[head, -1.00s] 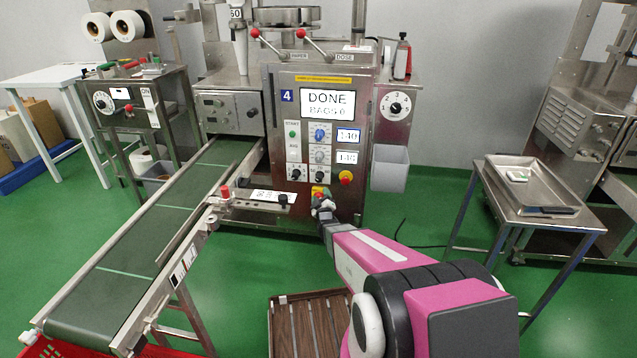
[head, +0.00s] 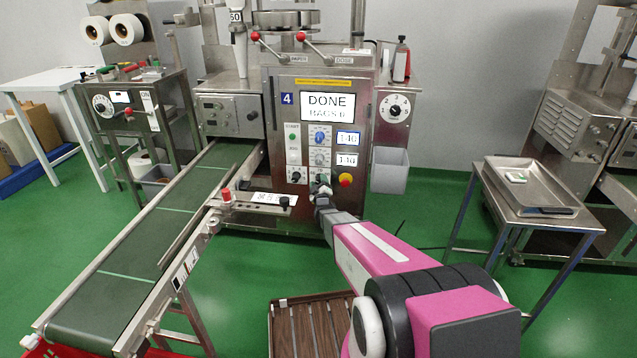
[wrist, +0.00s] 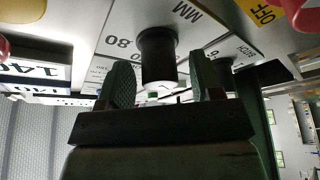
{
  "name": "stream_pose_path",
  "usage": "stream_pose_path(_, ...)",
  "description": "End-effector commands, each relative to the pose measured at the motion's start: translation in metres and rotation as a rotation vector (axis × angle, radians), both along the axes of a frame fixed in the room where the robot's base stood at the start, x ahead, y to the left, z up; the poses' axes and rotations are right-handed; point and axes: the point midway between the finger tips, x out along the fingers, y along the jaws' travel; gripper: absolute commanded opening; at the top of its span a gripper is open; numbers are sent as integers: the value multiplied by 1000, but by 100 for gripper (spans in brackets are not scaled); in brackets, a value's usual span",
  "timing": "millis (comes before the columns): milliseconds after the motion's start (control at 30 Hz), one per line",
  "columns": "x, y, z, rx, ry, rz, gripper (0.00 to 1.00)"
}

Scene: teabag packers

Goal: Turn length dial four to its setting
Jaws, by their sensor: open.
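The packer marked 4 (head: 355,90) stands in the middle of the head view, its screen reading DONE. Its front panel has several dials, and two displays below the screen read 140. My gripper (head: 319,190) is at the lower part of this panel, in front of a lower-right black dial that it partly hides. In the wrist view, a black dial knob (wrist: 157,55) stands out from a white scale plate marked MM and 80. My open gripper (wrist: 161,82) has one green-padded finger on each side of the knob's near end. I cannot tell whether the pads touch it.
A red stop button (head: 345,180) sits close to the right of my gripper. A conveyor (head: 165,225) with a side rail runs to the left. A slatted wooden tray (head: 300,325) lies below my arm. A steel side table (head: 535,210) stands at right.

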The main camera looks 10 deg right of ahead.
Motion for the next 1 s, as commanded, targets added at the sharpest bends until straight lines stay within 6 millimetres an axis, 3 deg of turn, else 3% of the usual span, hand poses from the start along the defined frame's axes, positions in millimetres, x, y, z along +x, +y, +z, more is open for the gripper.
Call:
stream_pose_path(367, 8, 0, 2, 0, 0, 0, 56)
stream_pose_path(500, 8, 0, 2, 0, 1, 1, 11)
stream_pose_path(1000, 8, 0, 2, 90, -28, 1, 10)
